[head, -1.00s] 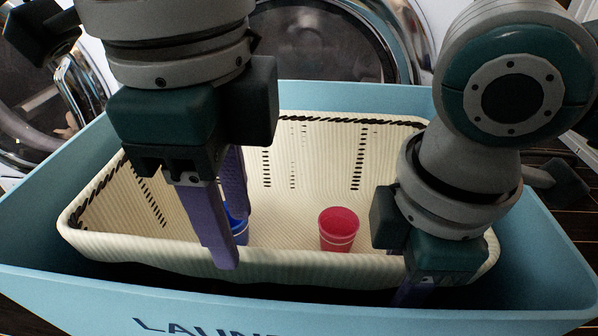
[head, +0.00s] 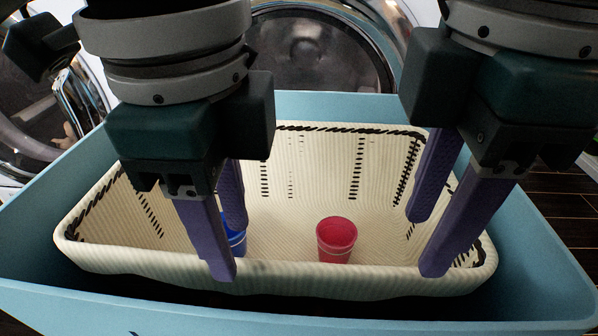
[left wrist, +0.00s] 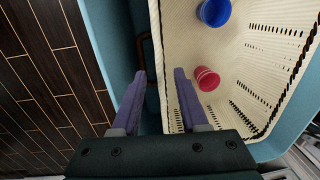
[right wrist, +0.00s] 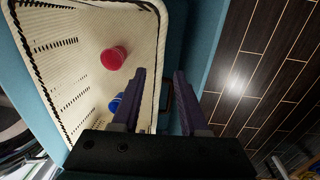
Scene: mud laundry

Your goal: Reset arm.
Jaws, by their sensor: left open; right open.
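My left gripper (head: 228,248) is open and empty, pointing down over the front left part of a cream basket (head: 300,160). My right gripper (head: 426,243) is open and empty, pointing down over the front right part of the basket. A red cup (head: 337,240) stands in the basket between the two grippers. A blue cup (head: 238,243) is in the basket behind the left fingers, which partly hide it. Both wrist views show the red cup (left wrist: 206,79) and the blue cup (right wrist: 116,103) inside the basket, apart from the fingers.
The basket sits inside a larger light blue bin (head: 540,255). Round-doored machines (head: 310,50) stand behind the bin. Dark plank floor (left wrist: 45,80) lies beside the bin and is clear where it shows.

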